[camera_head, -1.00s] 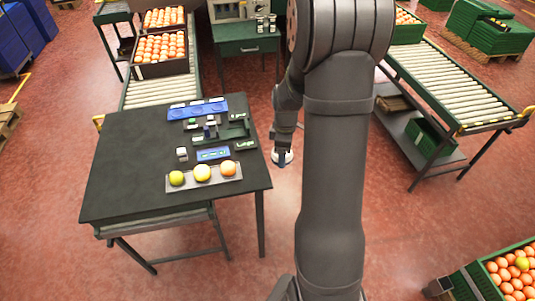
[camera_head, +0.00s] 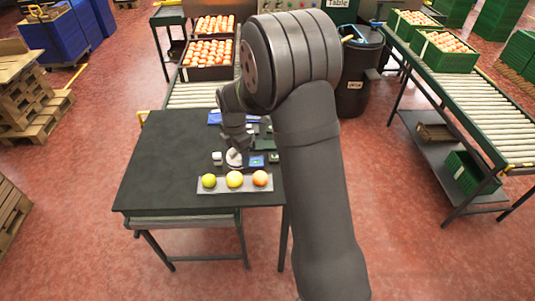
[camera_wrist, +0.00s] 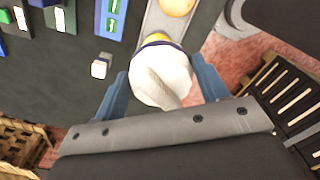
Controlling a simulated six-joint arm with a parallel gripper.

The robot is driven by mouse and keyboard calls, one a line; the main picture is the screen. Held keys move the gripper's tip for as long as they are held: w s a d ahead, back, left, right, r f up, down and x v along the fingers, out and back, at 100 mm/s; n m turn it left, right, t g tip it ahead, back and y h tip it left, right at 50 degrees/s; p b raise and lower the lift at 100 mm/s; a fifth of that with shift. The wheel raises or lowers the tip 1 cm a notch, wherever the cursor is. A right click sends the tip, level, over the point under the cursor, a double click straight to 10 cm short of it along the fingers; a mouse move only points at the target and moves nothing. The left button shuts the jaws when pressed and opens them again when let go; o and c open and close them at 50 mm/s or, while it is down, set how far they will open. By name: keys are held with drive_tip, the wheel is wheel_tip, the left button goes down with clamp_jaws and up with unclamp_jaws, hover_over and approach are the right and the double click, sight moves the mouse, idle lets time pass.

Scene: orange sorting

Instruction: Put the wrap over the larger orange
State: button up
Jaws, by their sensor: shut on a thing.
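A grey tray (camera_head: 206,190) near the table's front holds three fruits in a row: a green-yellow one (camera_head: 208,181), a yellow one (camera_head: 235,180) in the middle, and an orange one (camera_head: 260,179). The middle one looks slightly the largest. My gripper (camera_wrist: 160,68) is shut on the white wrap (camera_wrist: 160,82), held between its blue fingers. In the head view the wrap (camera_head: 234,158) appears just behind the middle fruit. In the wrist view the wrap covers most of a yellow fruit (camera_wrist: 156,37); I cannot tell whether they touch.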

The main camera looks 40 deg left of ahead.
sight(235, 173)
drive_tip(key=shift+s+a+n, duration=0.4)
drive_tip(key=shift+s+a, duration=0.2)
drive_tip(key=shift+s, duration=0.1)
drive_tip(key=shift+f, duration=4.5)
drive_tip(key=shift+f, duration=0.5)
drive_tip(key=o, duration=1.2)
drive_tip(key=shift+r, duration=4.05)
